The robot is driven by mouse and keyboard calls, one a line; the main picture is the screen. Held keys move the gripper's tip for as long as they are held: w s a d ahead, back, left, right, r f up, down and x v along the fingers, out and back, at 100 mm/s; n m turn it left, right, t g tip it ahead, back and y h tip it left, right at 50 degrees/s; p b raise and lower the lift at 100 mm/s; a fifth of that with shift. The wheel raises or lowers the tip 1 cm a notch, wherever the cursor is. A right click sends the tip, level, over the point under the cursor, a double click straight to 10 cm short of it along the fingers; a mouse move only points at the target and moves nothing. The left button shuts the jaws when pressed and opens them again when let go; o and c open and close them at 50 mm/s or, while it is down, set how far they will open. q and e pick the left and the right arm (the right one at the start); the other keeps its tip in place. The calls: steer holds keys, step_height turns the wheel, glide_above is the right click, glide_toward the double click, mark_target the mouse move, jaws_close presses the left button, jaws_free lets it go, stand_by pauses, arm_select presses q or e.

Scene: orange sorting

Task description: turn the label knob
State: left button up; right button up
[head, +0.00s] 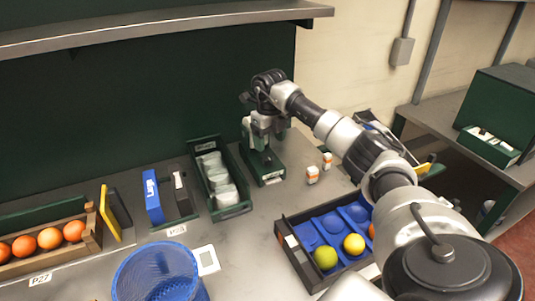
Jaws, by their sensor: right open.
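My right arm reaches from the lower right to the back of the bench. My right gripper (262,132) points down at a small green device (264,168) against the back wall. The fingers are open around or just above the upper part of this device. The knob itself is hidden or too small to make out behind the fingers. I cannot tell whether the fingers touch it. My left gripper is not in view.
A green bin (233,209) of white items stands left of the device. Two small orange-and-white bottles (312,175) stand right of it. A blue-lined tray (296,262) with fruit, a blue basket (158,272) and a wooden crate (88,244) of oranges are nearer.

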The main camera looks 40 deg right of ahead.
mark_target(269, 157)
step_height(269, 157, down, 7)
steer(key=shift+w+r+p, duration=0.1)
steer(key=shift+r+p, duration=0.05)
steer(key=shift+p, duration=0.35)
steer(key=c, duration=0.9)
